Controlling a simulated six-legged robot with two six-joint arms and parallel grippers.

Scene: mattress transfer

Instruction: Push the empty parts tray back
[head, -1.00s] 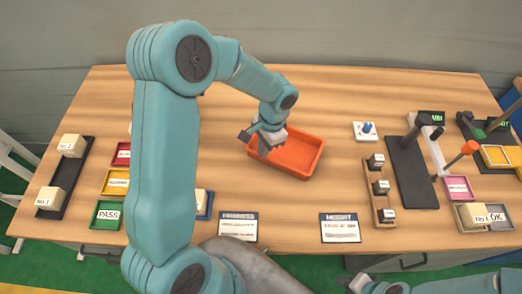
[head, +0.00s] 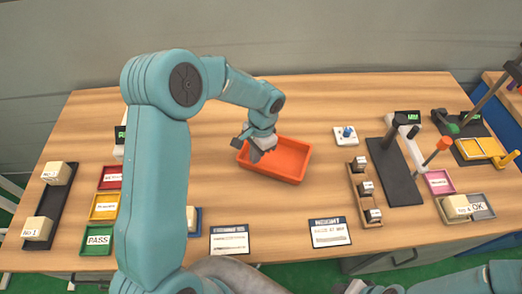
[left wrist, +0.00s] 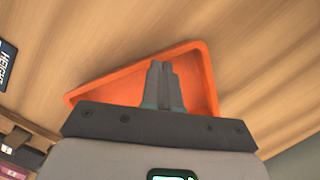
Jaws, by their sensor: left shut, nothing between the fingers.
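The empty orange parts tray (head: 285,160) lies on the wooden table, near its middle. In the left wrist view the tray (left wrist: 205,75) shows its rim and bare floor behind the fingers. My left gripper (head: 252,153) is at the tray's left end, over or against its rim; I cannot tell whether it touches. Its fingers (left wrist: 160,80) are together with nothing between them. Part of the tray is hidden by the gripper. My right arm shows only at the bottom right edge, and its fingers are out of the picture.
A HEIGHT card (head: 330,232) and another card (head: 229,239) lie at the front edge. A small block rack (head: 364,190) and a dark stand base (head: 396,175) are to the right. Colored bins and a black tray (head: 50,205) are at left. The table behind the orange tray is clear.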

